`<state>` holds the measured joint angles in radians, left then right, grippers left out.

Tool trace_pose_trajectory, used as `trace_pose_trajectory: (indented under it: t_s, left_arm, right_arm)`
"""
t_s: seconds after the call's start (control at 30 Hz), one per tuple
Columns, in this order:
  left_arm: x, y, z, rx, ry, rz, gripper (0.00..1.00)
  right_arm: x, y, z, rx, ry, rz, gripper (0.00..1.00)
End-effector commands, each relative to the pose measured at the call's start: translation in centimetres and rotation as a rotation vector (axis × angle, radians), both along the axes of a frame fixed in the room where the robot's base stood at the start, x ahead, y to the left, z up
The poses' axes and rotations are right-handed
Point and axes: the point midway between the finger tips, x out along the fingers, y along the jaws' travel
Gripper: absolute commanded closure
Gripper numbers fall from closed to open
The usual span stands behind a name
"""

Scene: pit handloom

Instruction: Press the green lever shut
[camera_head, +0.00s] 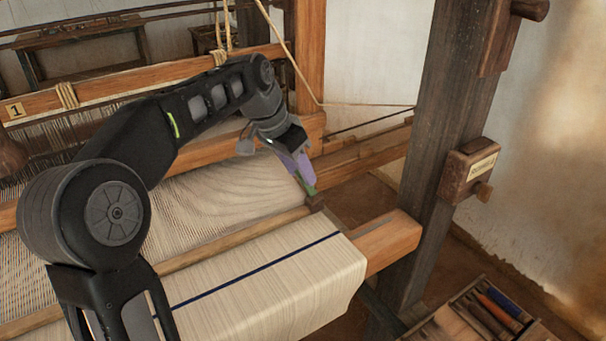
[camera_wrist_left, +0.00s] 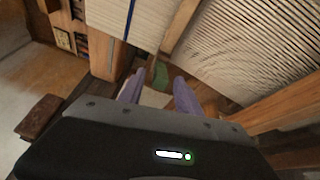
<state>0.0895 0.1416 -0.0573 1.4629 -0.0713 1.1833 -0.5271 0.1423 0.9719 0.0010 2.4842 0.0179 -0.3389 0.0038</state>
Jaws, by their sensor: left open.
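The green lever (camera_head: 310,190) is a small piece at the right end of the wooden bar across the cloth, partly hidden by my left gripper in the head view. In the left wrist view the lever (camera_wrist_left: 160,74) stands just beyond and between my fingertips. My left gripper (camera_head: 303,172) points down at it with purple fingers. The wrist view shows the fingers (camera_wrist_left: 158,86) apart, with nothing held between them. I cannot tell whether they touch the lever. My right gripper is not in view.
Striped cloth (camera_head: 275,285) with a blue line covers the front beam (camera_head: 392,243). A dark post (camera_head: 440,150) with a wooden box (camera_head: 467,172) stands to the right. A tool tray (camera_head: 480,312) is at the lower right. Warp threads (camera_wrist_left: 255,45) lie beside the lever.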

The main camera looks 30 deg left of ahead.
Motion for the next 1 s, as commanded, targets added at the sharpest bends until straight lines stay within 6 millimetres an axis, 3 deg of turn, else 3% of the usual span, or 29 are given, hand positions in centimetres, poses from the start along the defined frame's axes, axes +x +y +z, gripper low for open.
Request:
trace_pose_trajectory:
  t_s: [0.2, 0.5, 1.0]
  left_arm:
    - [0.7, -0.4, -2.1, 0.000, 0.002, -0.001, 0.60]
    - [0.9, -0.5, -2.3, 0.000, 0.000, 0.000, 0.60]
    - [0.8, -0.5, -2.3, 0.000, 0.000, 0.000, 1.00]
  right_arm:
    - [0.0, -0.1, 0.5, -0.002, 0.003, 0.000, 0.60]
    - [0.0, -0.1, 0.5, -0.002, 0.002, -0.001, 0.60]
    - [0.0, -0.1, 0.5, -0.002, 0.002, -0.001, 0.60]
